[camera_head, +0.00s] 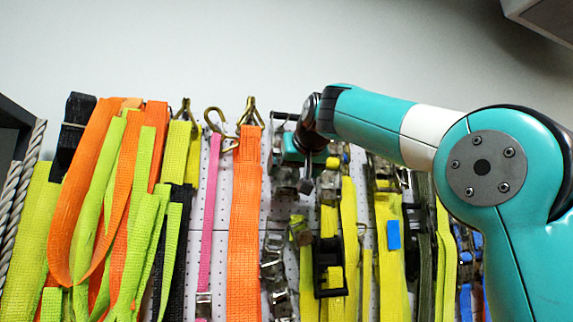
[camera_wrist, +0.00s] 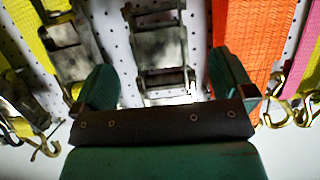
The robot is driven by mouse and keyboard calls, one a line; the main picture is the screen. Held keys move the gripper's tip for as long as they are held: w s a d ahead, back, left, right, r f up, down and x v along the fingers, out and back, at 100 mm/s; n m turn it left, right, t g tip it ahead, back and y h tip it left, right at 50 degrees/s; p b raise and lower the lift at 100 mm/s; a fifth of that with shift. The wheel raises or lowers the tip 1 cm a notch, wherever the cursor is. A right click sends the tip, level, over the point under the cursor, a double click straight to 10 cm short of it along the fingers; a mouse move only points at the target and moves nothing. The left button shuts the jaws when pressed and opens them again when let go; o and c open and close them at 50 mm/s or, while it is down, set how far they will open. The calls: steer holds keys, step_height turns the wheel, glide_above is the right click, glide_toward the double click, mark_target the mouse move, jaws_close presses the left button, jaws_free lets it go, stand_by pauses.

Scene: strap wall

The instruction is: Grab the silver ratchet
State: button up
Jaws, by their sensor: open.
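A silver metal ratchet (camera_wrist: 163,48) hangs on the white perforated wall. In the wrist view it lies ahead of and between the two teal fingers of my gripper (camera_wrist: 162,72). My gripper is open, with bare space on both sides of the ratchet. I cannot tell whether the fingers touch it, and its near end is partly hidden by the gripper body. In the head view my gripper (camera_head: 298,165) is up against the upper middle of the wall, and silver metal (camera_head: 284,180) shows just below it.
An orange strap (camera_head: 245,190) hangs close to the left of my gripper in the head view; it is on the right in the wrist view (camera_wrist: 243,38). Another metal buckle (camera_wrist: 68,48) with yellow webbing hangs on the other side. More silver ratchets (camera_head: 274,268) hang below.

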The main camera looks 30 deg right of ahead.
mark_target(289, 176)
steer(key=p+x, duration=0.4)
steer(key=x, duration=0.2)
steer(key=shift+w+d, duration=0.2)
steer(key=shift+w, duration=0.1)
steer(key=c, duration=1.3)
steer(key=shift+r, duration=0.15)
steer(key=shift+c, duration=0.5)
steer(key=shift+r, duration=0.1)
